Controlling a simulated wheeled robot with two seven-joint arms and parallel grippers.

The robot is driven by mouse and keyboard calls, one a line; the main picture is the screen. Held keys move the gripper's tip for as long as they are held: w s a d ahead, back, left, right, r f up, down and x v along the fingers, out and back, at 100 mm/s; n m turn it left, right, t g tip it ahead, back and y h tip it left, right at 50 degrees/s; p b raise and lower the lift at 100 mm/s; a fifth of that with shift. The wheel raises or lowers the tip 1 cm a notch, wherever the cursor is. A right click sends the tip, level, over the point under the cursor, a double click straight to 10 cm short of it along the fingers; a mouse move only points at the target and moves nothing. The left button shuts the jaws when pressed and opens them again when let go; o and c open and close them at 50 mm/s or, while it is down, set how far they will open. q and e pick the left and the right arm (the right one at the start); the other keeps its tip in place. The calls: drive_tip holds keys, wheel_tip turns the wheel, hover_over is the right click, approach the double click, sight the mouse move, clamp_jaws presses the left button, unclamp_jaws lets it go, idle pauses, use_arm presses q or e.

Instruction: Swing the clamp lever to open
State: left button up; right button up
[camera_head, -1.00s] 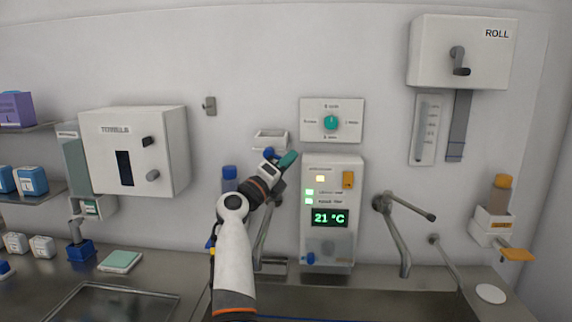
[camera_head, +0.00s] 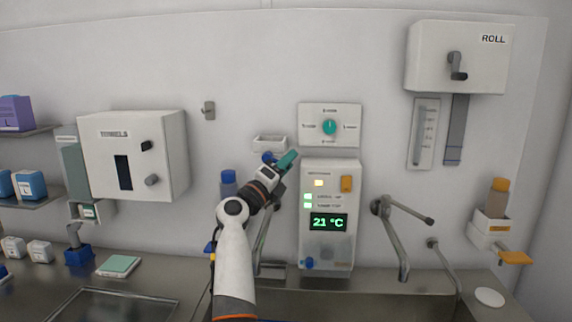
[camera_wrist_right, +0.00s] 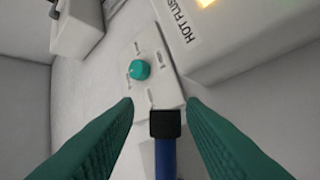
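A blue lever (camera_wrist_right: 165,158) with a square black end shows in the right wrist view, between the two fingers. I take it to be the clamp lever; no label shows on it. My right gripper (camera_head: 287,160) is raised at the wall, left of the white temperature unit. In the right wrist view my right gripper (camera_wrist_right: 160,120) has its green fingers apart, one on each side of the black end, with visible gaps. In the head view a small blue part (camera_head: 267,157) shows beside the fingers. My left gripper is not in view.
The white temperature unit (camera_head: 342,180) stands right of the gripper, with a dial panel (camera_head: 345,112) above it. A white wall tray (camera_head: 270,141) is just above the fingers. A blue-capped bottle (camera_head: 228,186) is left of the wrist. A metal tap (camera_head: 392,225) is further right.

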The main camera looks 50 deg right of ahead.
drive_tip(key=shift+a+f, duration=0.2)
drive_tip(key=b+v, duration=0.4)
drive_tip(key=v, duration=0.7)
drive_tip(key=shift+a+r, duration=0.2)
drive_tip(key=shift+a, duration=0.2)
drive_tip(key=shift+s, duration=0.1)
